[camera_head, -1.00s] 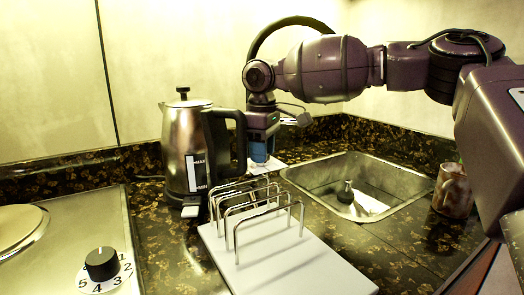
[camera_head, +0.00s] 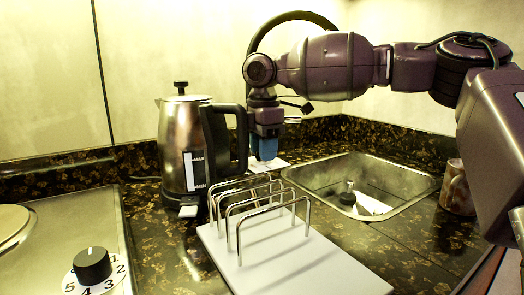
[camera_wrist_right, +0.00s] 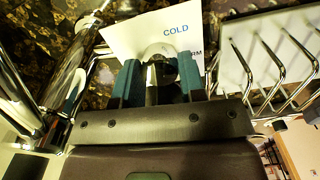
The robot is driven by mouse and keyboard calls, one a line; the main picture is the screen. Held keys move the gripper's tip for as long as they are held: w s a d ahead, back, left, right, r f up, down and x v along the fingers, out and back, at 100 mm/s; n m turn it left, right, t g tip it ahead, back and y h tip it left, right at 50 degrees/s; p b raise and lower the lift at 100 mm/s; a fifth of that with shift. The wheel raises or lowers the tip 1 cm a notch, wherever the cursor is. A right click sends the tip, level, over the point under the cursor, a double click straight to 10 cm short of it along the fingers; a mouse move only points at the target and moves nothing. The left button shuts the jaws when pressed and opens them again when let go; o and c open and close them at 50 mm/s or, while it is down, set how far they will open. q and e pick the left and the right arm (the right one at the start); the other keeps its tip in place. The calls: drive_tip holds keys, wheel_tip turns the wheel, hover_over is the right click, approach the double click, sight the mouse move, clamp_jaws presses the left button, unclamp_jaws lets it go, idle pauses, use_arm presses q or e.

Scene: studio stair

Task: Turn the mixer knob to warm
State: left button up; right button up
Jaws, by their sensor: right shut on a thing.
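My right gripper (camera_head: 264,152) points down behind the wire rack, just right of the kettle. In the right wrist view its teal fingers (camera_wrist_right: 160,82) are shut on the mixer knob (camera_wrist_right: 158,49), a rounded metallic piece. A white label plate (camera_wrist_right: 125,38) lies under the knob. It reads "COLD", and the letters "RM" show beside the right finger; the rest of that word is hidden. In the head view the plate (camera_head: 284,163) shows partly, and the knob is hidden by the gripper. My left gripper is not in view.
A steel kettle (camera_head: 178,145) stands close left of the gripper. A wire rack on a white board (camera_head: 290,262) stands in front. A sink (camera_head: 412,183) and a mug (camera_head: 456,190) are to the right. A stove dial (camera_head: 91,265) is at lower left.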

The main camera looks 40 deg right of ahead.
drive_tip(key=shift+n, duration=0.8)
drive_tip(key=o, duration=0.9)
wheel_tip(320, 180, up, 11)
drive_tip(key=shift+f+p, duration=0.1)
drive_tip(key=shift+p, duration=0.7)
